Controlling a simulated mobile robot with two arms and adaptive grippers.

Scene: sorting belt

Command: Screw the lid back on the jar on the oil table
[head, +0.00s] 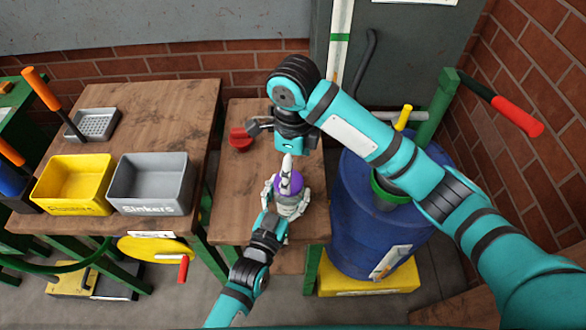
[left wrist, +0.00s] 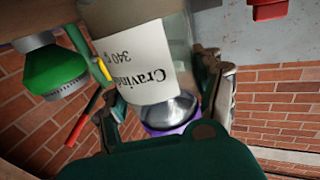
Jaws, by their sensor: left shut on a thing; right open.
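The jar shows best in the left wrist view, with its white label (left wrist: 145,65) reading "Cravinho 340 g". A purple lid-like part (left wrist: 172,125) shows at one end beside a shiny silver area; I cannot tell if it is seated. My left gripper (head: 287,195) is shut on the jar above the oil table (head: 230,215); its grey fingers flank the jar. The purple part (head: 291,185) also shows in the head view, partly hidden by a pale pointed piece. My right gripper (head: 264,128) is open, just beyond the jar, with its second finger unclear.
A red object (head: 240,139) stands on the table's far left. A blue barrel (head: 355,225) with a green funnel (head: 388,192) stands right of the table. Yellow (head: 73,205) and grey (head: 150,205) bins are on the left table. The oil table's near left is clear.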

